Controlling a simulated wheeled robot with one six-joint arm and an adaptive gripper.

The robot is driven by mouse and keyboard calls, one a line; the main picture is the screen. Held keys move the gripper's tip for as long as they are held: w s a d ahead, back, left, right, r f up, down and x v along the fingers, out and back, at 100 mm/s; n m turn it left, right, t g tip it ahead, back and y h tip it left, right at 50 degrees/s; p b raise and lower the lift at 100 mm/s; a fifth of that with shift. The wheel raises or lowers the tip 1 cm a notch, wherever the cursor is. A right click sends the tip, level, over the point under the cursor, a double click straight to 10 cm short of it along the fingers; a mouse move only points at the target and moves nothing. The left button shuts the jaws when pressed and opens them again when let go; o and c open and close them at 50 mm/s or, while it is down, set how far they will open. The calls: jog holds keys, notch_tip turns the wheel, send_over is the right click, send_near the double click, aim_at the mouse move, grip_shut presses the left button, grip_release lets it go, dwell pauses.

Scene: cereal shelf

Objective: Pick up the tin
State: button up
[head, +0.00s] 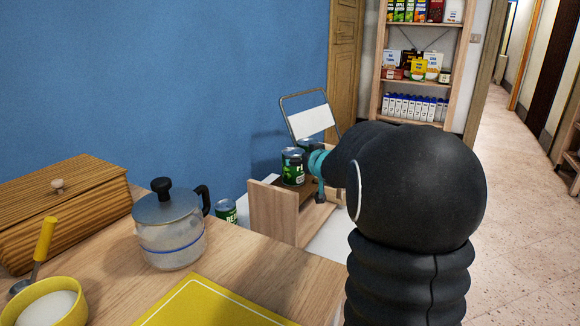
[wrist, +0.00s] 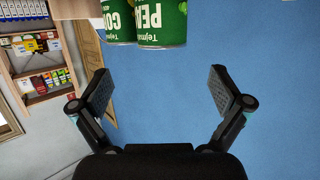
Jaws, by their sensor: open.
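Two green tins show at the top of the wrist view, cut off by its edge: one marked "PEA" (wrist: 162,24) and one marked "CO" (wrist: 118,22), side by side. In the head view a green tin (head: 293,168) stands on a small wooden shelf, with another close behind it. A further green tin (head: 227,212) stands lower, behind the counter. My gripper (wrist: 160,88) is open and empty, its two fingers spread apart. The tins lie beyond the fingertips, not between them. In the head view my arm hides most of the gripper, just right of the tins.
The wooden shelf has an upright side panel (head: 272,212) in front of the tins. A framed white board (head: 310,122) stands behind them. The counter holds a pot (head: 168,235), a wooden box (head: 65,210) and a yellow bowl (head: 45,302). Stocked shelves (head: 415,80) stand farther back.

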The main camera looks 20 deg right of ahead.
aim_at(299, 156)
jog(key=x, duration=0.5)
jog(key=shift+d+f, duration=0.1)
jog(key=shift+a+b+x, duration=0.15)
jog(key=shift+b+x, duration=0.15)
jog(key=shift+x, duration=1.1)
jog(key=shift+a+b+x, duration=0.2)
jog(key=shift+b+x, duration=0.05)
jog(key=shift+x, duration=1.2)
jog(key=c, duration=1.6)
